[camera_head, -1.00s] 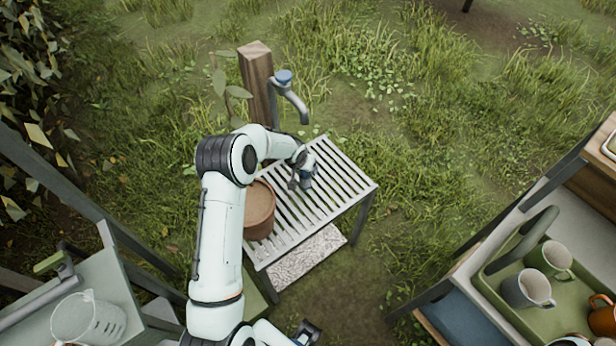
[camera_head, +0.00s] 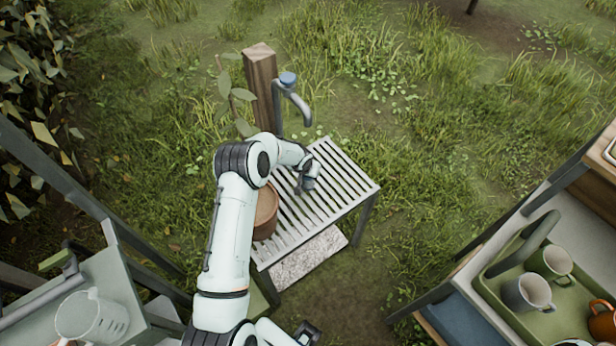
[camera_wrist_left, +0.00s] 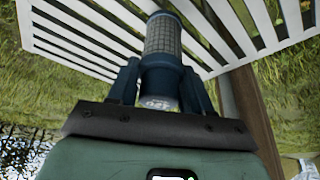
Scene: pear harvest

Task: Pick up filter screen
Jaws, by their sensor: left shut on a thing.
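The filter screen (camera_wrist_left: 163,42) is a cylinder with a grey mesh body and dark blue ends, seen large in the left wrist view. My left gripper (camera_wrist_left: 160,82) is shut on its blue lower part, one finger on each side. In the head view my left gripper (camera_head: 303,182) is small and over the slatted metal table (camera_head: 340,185). The filter screen shows there only as a small dark blue shape (camera_head: 311,171). I cannot tell whether it touches the slats. A dark end, seemingly my right gripper (camera_head: 307,333), shows at the bottom edge; its jaws are unclear.
A brown pot (camera_head: 265,212) stands on the table's left side, close to my left arm. A tap (camera_head: 294,97) on a wooden post (camera_head: 260,85) rises behind the table. A green tray (camera_head: 500,290) with mugs is at right, a clear jug (camera_head: 92,318) at lower left.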

